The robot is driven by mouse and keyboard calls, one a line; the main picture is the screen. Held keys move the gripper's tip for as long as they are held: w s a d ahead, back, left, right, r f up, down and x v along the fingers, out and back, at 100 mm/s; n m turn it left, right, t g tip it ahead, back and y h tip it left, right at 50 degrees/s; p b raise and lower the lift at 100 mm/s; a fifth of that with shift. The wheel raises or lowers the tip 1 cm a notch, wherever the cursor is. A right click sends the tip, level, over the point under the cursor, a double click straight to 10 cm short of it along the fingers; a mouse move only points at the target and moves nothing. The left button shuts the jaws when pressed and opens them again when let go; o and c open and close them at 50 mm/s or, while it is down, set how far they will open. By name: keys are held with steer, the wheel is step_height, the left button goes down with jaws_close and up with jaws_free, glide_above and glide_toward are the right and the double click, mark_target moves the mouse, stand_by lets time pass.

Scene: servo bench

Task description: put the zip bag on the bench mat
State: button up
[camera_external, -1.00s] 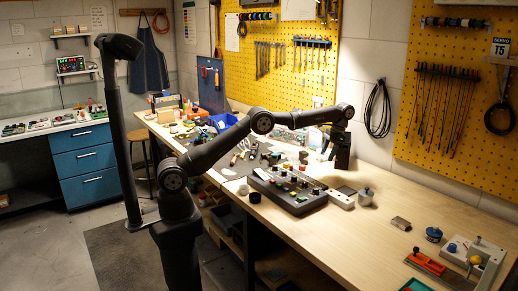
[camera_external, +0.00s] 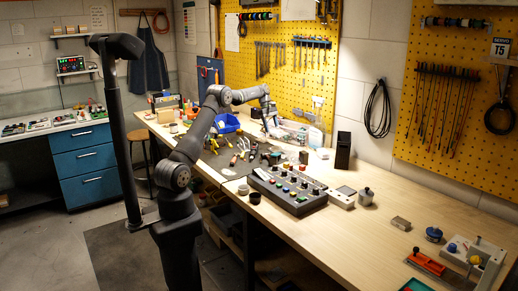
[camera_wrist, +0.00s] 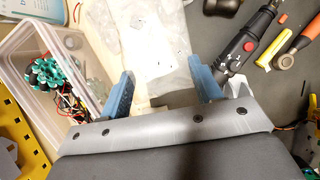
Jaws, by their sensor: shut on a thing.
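The zip bag (camera_wrist: 150,45) is a clear, crinkled plastic bag in the wrist view, with its near end between my two blue fingers. My gripper (camera_wrist: 162,88) is shut on it, its fingers well apart across the bag's width. In the external view my gripper (camera_external: 270,122) is at the back of the bench, and the bag cannot be made out there. The dark grey bench mat (camera_external: 222,166) lies in front of it. The mat also shows in the wrist view (camera_wrist: 294,92), to the right of the bag. Whether the bag touches the mat is unclear.
A clear bin (camera_wrist: 50,70) with a teal wheel and wires stands close left of my gripper. A black and red tool (camera_wrist: 245,45) lies close right. The mat carries several hand tools. A black control box (camera_external: 290,190) sits nearer the front, and a black speaker-like box (camera_external: 343,150) stands near the wall.

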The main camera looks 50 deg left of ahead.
steer(key=s+a+n+t+y, duration=0.25)
steer(key=s+a+n, duration=0.7)
steer(key=a, duration=0.55)
steer(key=s+a+n+t+y, duration=0.25)
steer(key=s+a+n, duration=0.75)
steer(key=a, duration=0.6)
steer(key=shift+m+g, duration=0.4)
steer(key=shift+m, duration=0.15)
steer(key=s+a+f, duration=0.1)
steer(key=a+f, duration=0.1)
steer(key=a, duration=0.1)
steer(key=s+a+f, duration=0.2)
steer(key=a, duration=0.2)
steer(key=s+a+f, duration=0.2)
steer(key=a, duration=0.1)
steer(key=shift+s+a, duration=0.25)
steer(key=shift+a+f, duration=0.15)
steer(key=shift+f, duration=1.9)
steer(key=shift+f, duration=0.1)
steer(key=o, duration=0.9)
steer(key=shift+o, duration=0.2)
